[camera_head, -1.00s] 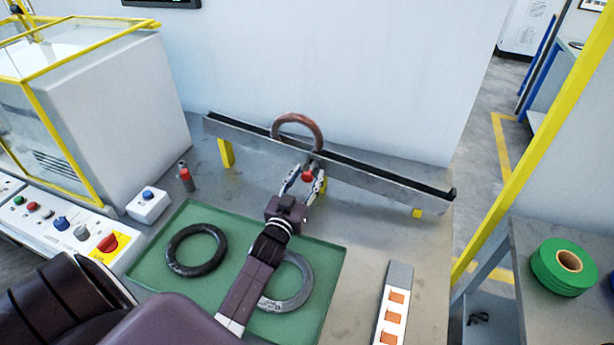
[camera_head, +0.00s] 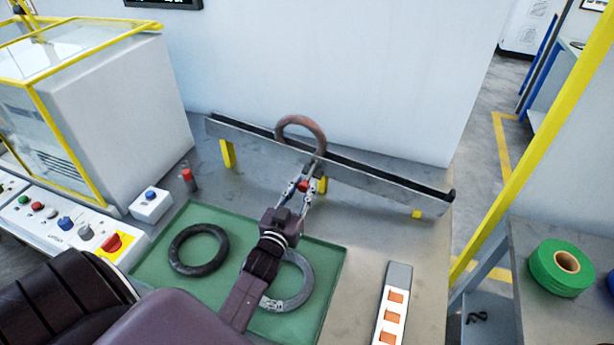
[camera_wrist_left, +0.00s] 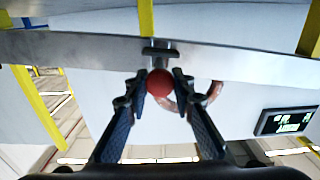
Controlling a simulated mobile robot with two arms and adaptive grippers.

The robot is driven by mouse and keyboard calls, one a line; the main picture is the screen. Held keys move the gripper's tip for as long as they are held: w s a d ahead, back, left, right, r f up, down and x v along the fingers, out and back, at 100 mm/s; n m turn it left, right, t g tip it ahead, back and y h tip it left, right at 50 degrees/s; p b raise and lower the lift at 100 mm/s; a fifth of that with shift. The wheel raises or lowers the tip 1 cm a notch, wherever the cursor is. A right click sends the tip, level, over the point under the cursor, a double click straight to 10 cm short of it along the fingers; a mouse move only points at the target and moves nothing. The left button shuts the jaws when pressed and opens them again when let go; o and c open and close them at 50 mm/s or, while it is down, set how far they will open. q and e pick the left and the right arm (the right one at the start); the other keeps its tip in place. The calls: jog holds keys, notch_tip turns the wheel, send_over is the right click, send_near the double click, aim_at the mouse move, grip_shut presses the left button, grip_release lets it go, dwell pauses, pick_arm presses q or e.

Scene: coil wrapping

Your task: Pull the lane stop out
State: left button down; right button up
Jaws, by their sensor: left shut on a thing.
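The lane stop's red knob (camera_head: 303,186) is between the fingertips of my left gripper (camera_head: 304,184), just in front of the sloping grey lane (camera_head: 385,184). In the left wrist view, the round red knob (camera_wrist_left: 160,82) sits between the two fingers of my left gripper (camera_wrist_left: 160,88), which is shut on it. A dark bracket (camera_wrist_left: 160,50) shows on the lane beyond the knob. How far the stop's pin reaches into the lane is hidden. A copper-brown coil (camera_head: 302,121) stands upright in the lane behind the gripper. My right gripper is not in view.
A green tray (camera_head: 325,262) holds a black ring (camera_head: 174,250) and a grey ring (camera_head: 305,280) under my left arm. A red-topped post (camera_head: 187,176), a blue-button box (camera_head: 151,205) and a control panel stand left. A white strip with orange squares (camera_head: 390,313) lies right.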

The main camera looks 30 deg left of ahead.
pick_arm(q)
jog(key=shift+s+d, duration=0.1)
jog(key=shift+s, duration=0.2)
jog(key=shift+f, duration=0.15)
jog(key=c, duration=2)
grip_release()
jog(key=o, duration=0.3)
jog(key=shift+s, duration=0.1)
jog(key=shift+o, duration=0.2)
jog(key=v, duration=1.2)
